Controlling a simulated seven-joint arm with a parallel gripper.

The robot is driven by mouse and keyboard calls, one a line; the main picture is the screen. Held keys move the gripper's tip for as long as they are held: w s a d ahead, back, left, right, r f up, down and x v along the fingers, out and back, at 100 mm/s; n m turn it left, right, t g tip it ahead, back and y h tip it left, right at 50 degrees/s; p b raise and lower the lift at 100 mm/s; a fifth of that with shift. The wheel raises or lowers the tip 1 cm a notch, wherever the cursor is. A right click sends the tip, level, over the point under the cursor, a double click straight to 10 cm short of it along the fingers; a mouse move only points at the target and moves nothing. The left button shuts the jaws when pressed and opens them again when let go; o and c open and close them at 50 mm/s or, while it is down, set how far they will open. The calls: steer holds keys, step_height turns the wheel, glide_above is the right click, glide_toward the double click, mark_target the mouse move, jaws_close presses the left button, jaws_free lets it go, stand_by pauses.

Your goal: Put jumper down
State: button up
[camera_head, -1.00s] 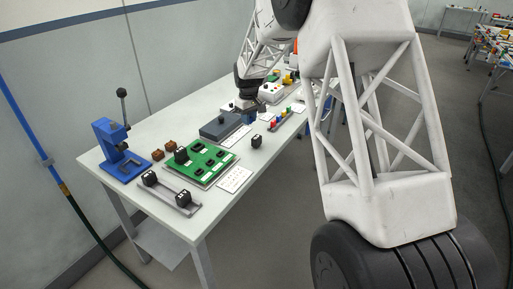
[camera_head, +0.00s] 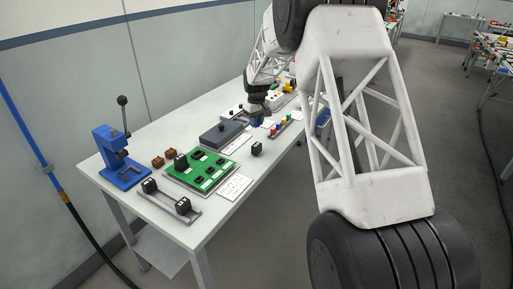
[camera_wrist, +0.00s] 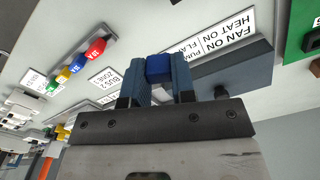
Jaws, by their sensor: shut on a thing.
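My gripper (camera_wrist: 158,82) is shut on a small blue block, which I take to be the jumper (camera_wrist: 158,66), held between its two fingertips in the wrist view. In the head view my gripper (camera_head: 257,119) is above the table, between the grey-blue box and the row of coloured pieces. The blue block shows only as a small dark blue patch there. I cannot tell its height above the surface.
A grey-blue box with a black knob (camera_head: 221,133) stands close by. A rail of coloured pieces (camera_wrist: 85,59) lies beside printed cards (camera_wrist: 105,78).

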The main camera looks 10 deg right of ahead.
steer(key=shift+f, duration=2.1)
steer(key=shift+f, duration=2.5)
steer(key=shift+f, duration=0.15)
steer(key=o, duration=0.8)
steer(key=shift+o, duration=0.2)
steer(key=shift+r, duration=0.2)
step_height(320, 180, up, 12)
steer(key=shift+f, duration=0.2)
steer(key=shift+r, duration=0.15)
steer(key=shift+s+r, duration=0.1)
